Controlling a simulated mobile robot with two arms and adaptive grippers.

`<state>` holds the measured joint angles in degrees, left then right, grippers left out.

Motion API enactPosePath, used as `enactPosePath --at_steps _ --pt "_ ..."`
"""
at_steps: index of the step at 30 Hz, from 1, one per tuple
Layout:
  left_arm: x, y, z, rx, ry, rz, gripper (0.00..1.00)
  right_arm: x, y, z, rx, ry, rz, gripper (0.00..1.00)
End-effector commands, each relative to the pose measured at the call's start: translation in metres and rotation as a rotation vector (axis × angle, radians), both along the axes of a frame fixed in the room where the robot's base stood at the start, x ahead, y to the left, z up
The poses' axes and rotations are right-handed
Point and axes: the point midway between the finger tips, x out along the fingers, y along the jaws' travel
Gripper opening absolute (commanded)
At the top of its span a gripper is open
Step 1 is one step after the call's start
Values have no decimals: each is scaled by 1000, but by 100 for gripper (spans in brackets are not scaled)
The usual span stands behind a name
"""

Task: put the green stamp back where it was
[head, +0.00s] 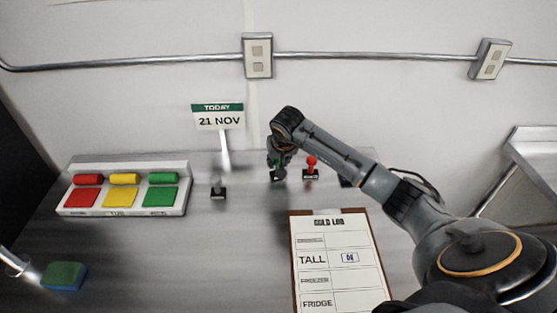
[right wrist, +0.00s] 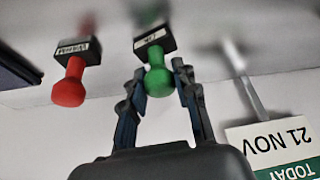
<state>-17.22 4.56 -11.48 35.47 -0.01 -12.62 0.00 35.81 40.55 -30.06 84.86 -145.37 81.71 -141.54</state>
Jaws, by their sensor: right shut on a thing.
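The green stamp (head: 277,175) is at the back of the steel counter, left of the red stamp (head: 311,167). My right gripper (head: 279,163) is over it from above, shut on its round green knob. In the right wrist view the green stamp (right wrist: 158,77) sits between the two fingertips (right wrist: 158,88), its black base pointing away from the gripper. I cannot tell whether its base touches the counter. The red stamp (right wrist: 69,85) stands beside it there, apart from the fingers. My left gripper is not in view.
A tray of coloured pads (head: 122,211) is at the left, with a blue-green sponge (head: 64,276) in front. A clipboard (head: 336,264) lies in front of the red stamp.

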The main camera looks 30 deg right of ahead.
Motion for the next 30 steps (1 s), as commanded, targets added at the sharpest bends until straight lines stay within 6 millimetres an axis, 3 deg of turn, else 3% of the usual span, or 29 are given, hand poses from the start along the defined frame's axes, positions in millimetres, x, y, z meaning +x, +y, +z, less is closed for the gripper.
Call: enactPosePath --at_steps 2,3,6,19,30 --pt "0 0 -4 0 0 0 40 0 0 -4 0 -1 0 9" --pt "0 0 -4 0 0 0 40 0 0 -3 0 -1 0 31" --pt "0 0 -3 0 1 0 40 0 0 -2 0 -1 0 52" --pt "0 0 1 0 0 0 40 -1 0 5 0 -2 0 52" --pt "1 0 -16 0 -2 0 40 -29 10 72 -2 -7 0 52"
